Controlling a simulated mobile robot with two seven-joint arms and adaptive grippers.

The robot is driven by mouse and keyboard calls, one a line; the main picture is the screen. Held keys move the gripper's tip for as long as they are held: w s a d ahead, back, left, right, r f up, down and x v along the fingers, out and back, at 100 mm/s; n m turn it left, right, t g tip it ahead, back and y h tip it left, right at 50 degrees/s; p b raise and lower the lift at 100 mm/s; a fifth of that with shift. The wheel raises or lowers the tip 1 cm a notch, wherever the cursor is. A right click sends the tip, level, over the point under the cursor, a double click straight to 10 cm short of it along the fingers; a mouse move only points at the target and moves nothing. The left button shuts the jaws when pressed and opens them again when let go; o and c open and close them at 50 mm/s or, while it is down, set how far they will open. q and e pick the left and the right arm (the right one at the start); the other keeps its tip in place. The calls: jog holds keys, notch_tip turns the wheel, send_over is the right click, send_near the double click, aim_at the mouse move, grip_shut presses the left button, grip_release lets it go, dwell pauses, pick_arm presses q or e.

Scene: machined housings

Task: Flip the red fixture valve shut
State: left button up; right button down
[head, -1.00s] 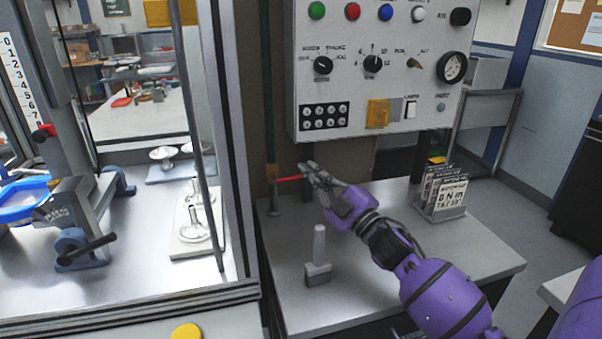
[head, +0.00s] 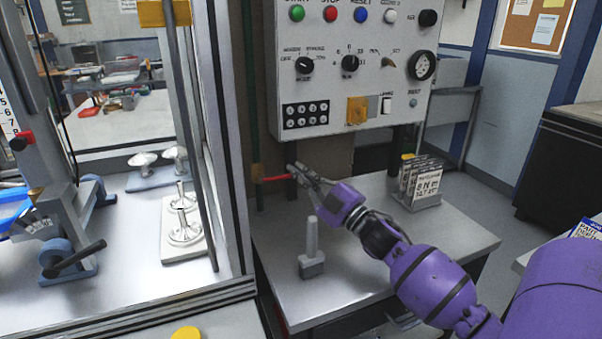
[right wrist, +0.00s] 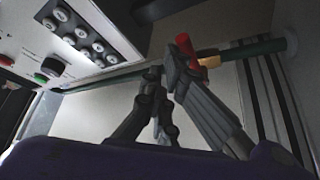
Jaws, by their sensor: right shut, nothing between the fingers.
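The red valve lever (head: 275,179) sticks out sideways, about level, from a brass-coloured body (head: 257,173) on the upright green pipe (head: 254,110). In the right wrist view the red lever (right wrist: 185,46) shows beside my fingertips, with the brass body (right wrist: 208,62) behind it. My right gripper (head: 294,171) is at the free end of the lever in the head view, shut and empty. Its fingers also show in the right wrist view (right wrist: 165,74), tips together close to the lever. I cannot tell whether they touch it. My left gripper is in neither view.
A control panel (head: 391,73) hangs above the gripper. Below stands a bench (head: 390,232) with a grey upright-handled block (head: 311,250) and a card holder (head: 422,197). A framed glass enclosure (head: 226,120) stands left of the pipe. The bench's front right is clear.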

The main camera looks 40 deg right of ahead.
jog(key=shift+s+f, duration=0.1)
jog(key=v, duration=1.1)
jog(key=shift+s, duration=0.4)
